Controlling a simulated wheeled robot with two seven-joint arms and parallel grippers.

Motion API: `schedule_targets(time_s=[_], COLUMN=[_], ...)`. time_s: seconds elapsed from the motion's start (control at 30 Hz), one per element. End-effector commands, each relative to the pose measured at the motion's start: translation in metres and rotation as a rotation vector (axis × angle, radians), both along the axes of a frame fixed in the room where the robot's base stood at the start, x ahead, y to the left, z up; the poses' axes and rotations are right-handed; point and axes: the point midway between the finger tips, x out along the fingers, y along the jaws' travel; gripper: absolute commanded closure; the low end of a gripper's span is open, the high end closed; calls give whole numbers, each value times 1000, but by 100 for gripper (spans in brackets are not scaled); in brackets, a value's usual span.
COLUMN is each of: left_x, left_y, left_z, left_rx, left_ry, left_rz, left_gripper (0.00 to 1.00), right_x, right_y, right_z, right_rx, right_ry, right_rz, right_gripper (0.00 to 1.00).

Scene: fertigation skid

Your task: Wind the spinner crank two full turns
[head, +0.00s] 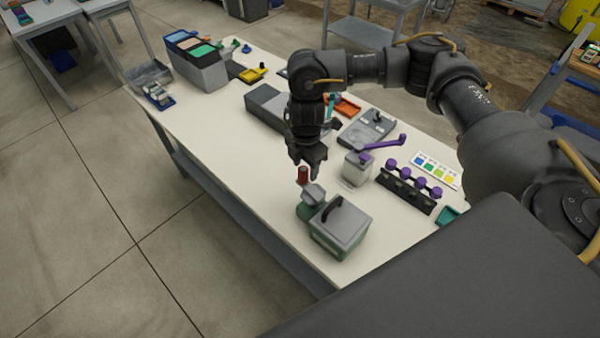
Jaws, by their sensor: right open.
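A small red upright handle (303,174) stands at a small grey block (313,193) by the left side of a green box with a grey lid (345,222) and a black handle. A purple crank arm (383,147) tops a pale grey box (357,168) just right of my gripper. I cannot tell from this view which of the two is called the spinner. My right gripper (307,163) points down, open, right above the red handle. Its fingers overlap the handle's top in the picture, so I cannot tell if they touch. My left gripper is out of view.
A black rack with purple knobs (408,188) and a colour card (435,170) lie to the right. A grey device (367,128) and a long grey box (270,107) stand behind. Bins (196,62) fill the far left. The table's left front (235,165) is clear.

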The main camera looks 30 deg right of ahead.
Motion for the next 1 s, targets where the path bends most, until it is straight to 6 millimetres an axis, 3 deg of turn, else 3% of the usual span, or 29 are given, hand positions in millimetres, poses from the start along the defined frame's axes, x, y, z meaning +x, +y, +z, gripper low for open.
schedule_targets(time_s=[0.1,0.3,0.67,1.0], left_x=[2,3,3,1], left_y=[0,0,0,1], left_z=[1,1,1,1], left_rx=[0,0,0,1], left_ry=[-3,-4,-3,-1], left_rz=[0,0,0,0], left_gripper=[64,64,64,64], right_x=[-1,0,0,0], right_y=[1,1,2,1], right_z=[-19,-37,-41,-41], right_rx=[0,1,0,-1], right_ry=[3,1,-1,1], right_rz=[1,2,3,3], right_gripper=[48,48,48,93])
